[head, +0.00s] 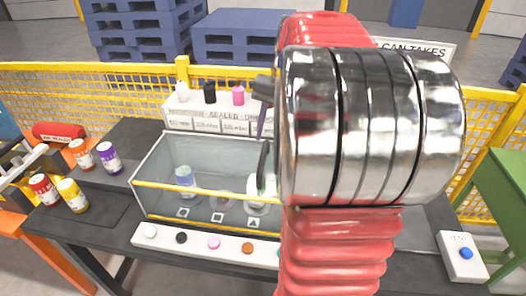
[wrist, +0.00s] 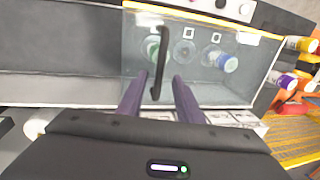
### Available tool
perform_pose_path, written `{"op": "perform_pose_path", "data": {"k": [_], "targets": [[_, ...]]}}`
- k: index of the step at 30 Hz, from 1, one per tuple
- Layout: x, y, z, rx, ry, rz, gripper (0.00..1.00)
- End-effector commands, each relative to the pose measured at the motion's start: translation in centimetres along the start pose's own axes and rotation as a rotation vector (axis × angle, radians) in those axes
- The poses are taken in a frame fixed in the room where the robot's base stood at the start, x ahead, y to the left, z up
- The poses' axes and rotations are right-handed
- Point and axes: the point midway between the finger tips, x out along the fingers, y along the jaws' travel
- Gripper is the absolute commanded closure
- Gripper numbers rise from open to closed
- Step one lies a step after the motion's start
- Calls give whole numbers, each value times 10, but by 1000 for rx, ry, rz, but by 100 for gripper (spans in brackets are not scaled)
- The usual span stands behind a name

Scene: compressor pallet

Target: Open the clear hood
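The clear hood (head: 158,165) is a see-through box with yellow-edged strips, and it looks closed on the dark bench. Its black handle (head: 263,166) stands up at the right, partly hidden by my arm. In the wrist view the hood (wrist: 205,85) fills the upper middle, with the black handle (wrist: 161,62) in front of my gripper (wrist: 156,82). The two purple fingers are apart, one on each side of the handle's lower end in the picture. I cannot tell whether they touch it. Bottles show inside the hood, one blue-labelled (head: 185,178). In the head view my arm hides most of the gripper.
A white rack (head: 205,120) with small bottles stands behind the hood. A white strip of coloured buttons (head: 190,241) lies in front. Red, yellow, orange and purple bottles (head: 73,194) stand at left. A blue-button box (head: 463,256) is at right. Yellow mesh fencing (head: 110,88) runs behind.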

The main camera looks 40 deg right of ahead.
Motion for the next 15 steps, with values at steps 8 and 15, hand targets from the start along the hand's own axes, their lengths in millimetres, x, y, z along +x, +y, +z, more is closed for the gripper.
{"op": "perform_pose_path", "data": {"k": [8,15], "targets": [[43,0,1,0,-2,0,67],[63,0,0,0,0,0,67]]}}
